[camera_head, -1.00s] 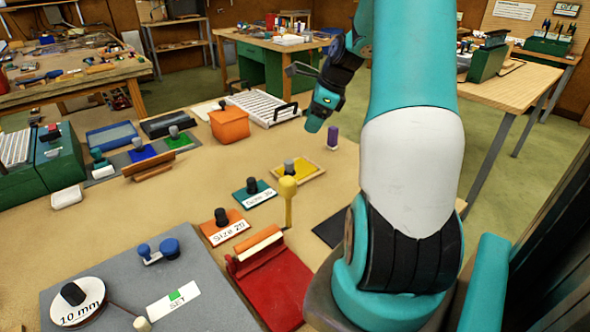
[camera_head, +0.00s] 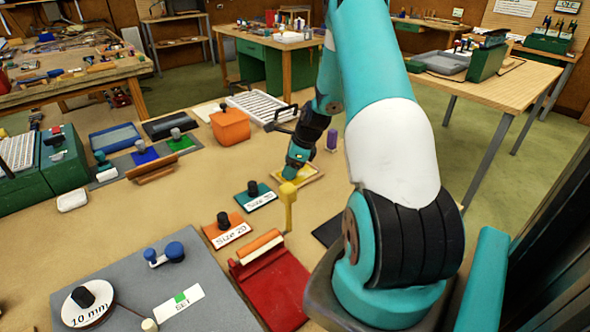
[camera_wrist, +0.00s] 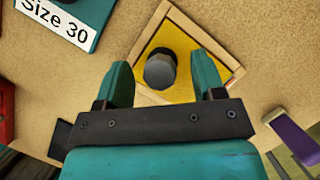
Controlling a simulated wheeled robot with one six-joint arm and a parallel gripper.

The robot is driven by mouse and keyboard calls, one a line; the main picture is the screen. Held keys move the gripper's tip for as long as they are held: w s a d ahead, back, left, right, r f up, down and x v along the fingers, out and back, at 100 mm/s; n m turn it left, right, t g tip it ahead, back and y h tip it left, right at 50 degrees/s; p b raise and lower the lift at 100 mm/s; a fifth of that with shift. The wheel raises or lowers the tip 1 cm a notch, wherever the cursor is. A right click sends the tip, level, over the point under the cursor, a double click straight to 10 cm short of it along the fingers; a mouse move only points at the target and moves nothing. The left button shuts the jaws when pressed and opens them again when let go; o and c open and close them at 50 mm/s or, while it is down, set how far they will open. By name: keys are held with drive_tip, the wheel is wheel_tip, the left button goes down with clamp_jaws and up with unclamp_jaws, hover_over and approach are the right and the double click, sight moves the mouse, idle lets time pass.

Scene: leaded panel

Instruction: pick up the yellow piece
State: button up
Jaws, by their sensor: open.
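The yellow piece (camera_wrist: 182,41) is a flat panel with a grey round knob (camera_wrist: 160,70) standing on it. It lies in a light wooden frame (camera_wrist: 243,70) on the bench. In the head view the yellow piece (camera_head: 306,170) is partly hidden by my arm's end. My gripper (camera_wrist: 165,80) is open and empty. In the wrist view its two teal fingers reach over the yellow piece, one on each side of the knob. In the head view my gripper (camera_head: 290,174) is low at the frame's left side. I cannot tell its exact height above the panel.
A teal block labelled Size 30 (camera_head: 255,196) lies close by, with a yellow post (camera_head: 288,205) in front. A purple piece (camera_head: 332,140) stands behind to the right. An orange box (camera_head: 230,126) and a white rack (camera_head: 262,107) are further back. Bench left of the teal block is clear.

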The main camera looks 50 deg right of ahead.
drive_tip(key=shift+f, duration=0.25)
drive_tip(key=c, duration=1)
drive_tip(key=shift+o, duration=0.2)
drive_tip(key=shift+w+r, duration=0.1)
drive_tip(key=shift+r, duration=0.05)
wheel_tip(320, 180, up, 20)
drive_tip(key=b, duration=0.2)
